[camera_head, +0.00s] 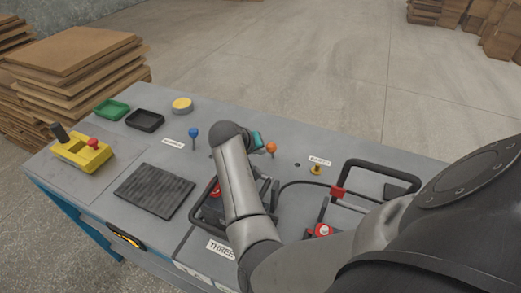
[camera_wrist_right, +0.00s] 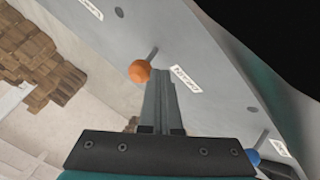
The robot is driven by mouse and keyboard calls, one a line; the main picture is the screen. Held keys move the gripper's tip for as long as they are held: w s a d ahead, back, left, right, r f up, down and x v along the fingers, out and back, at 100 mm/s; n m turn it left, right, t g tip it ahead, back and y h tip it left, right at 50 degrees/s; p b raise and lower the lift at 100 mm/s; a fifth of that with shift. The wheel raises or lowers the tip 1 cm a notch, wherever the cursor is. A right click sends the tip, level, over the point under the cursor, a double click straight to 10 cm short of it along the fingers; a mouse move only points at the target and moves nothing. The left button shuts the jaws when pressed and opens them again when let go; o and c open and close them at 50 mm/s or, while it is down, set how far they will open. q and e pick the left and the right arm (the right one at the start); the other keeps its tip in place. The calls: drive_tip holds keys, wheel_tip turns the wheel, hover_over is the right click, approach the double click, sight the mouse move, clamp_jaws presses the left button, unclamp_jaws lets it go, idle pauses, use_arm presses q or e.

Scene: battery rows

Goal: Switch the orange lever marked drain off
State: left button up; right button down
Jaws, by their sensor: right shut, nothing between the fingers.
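The orange lever (camera_head: 271,147) stands on the grey panel, just right of my right gripper (camera_head: 257,139) in the head view. My arm hides most of that gripper there. In the right wrist view the lever's round orange knob (camera_wrist_right: 139,71) is just left of the fingertips (camera_wrist_right: 160,74), and its thin stem slants up to the right. The fingers are together with nothing between them. They are very close to the knob; I cannot tell whether they touch. A white label (camera_wrist_right: 186,78) is beside the lever, its lettering hard to read. My left gripper is not in view.
A blue-knobbed lever (camera_head: 193,133) stands to the left, and a yellow knob (camera_head: 317,170) to the right. A black handle frame (camera_head: 375,163) rises farther right. Green (camera_head: 112,109) and black (camera_head: 145,120) trays and a yellow control box (camera_head: 82,152) are at the left.

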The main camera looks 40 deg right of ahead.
drive_tip(key=shift+a+r, duration=0.1)
drive_tip(key=shift+w+r+p, duration=0.1)
drive_tip(key=shift+r+p, duration=0.05)
drive_tip(key=shift+p, duration=0.25)
drive_tip(key=shift+w+d+r+g+y+p, duration=0.2)
drive_tip(key=shift+d+r+g+y+p, duration=0.25)
drive_tip(key=shift+p, duration=0.7)
drive_tip(key=shift+w+d+r+g+y+p, duration=0.2)
drive_tip(key=shift+d+y+p, duration=0.45)
drive_tip(key=shift+p, duration=0.45)
drive_tip(key=shift+w+d+r+g+y+p, duration=0.15)
drive_tip(key=shift+w+d+g+y+p, duration=0.15)
drive_tip(key=shift+y+p, duration=0.3)
drive_tip(key=shift+w+d+y, duration=0.1)
drive_tip(key=shift+d+y, duration=0.3)
drive_tip(key=shift+w+d, duration=0.1)
drive_tip(key=shift+d, duration=0.1)
